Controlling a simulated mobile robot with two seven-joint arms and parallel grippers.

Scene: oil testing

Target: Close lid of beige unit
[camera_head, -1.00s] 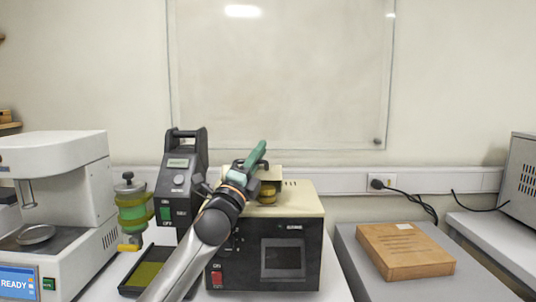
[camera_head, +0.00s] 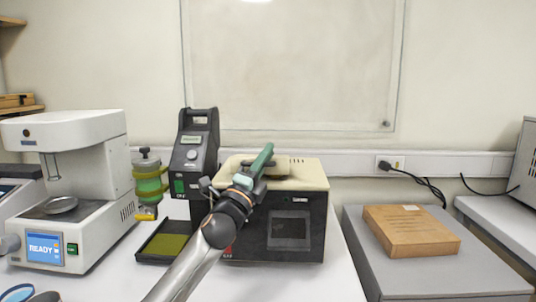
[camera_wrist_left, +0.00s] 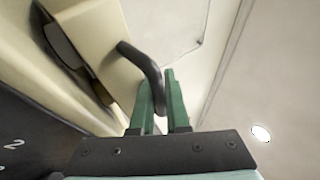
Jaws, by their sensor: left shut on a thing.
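The beige unit (camera_head: 308,176) has a beige top over a black front and stands on the white table, right of centre in the head view. My left gripper (camera_head: 263,157), with green fingers, is over its top. In the left wrist view the fingers (camera_wrist_left: 164,92) are shut on a dark bent handle (camera_wrist_left: 143,62) fixed to the beige lid (camera_wrist_left: 122,78). The lid looks low over the unit's top in the head view, but my arm and gripper hide part of it. I cannot tell whether it is fully seated. My right gripper is out of view.
A black device (camera_head: 194,150) stands left of the unit, with a green-yellow canister (camera_head: 150,186) and a dark tray (camera_head: 143,249) near it. A white machine (camera_head: 85,215) stands farther left. A cardboard box (camera_head: 408,235) lies on the grey surface at right.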

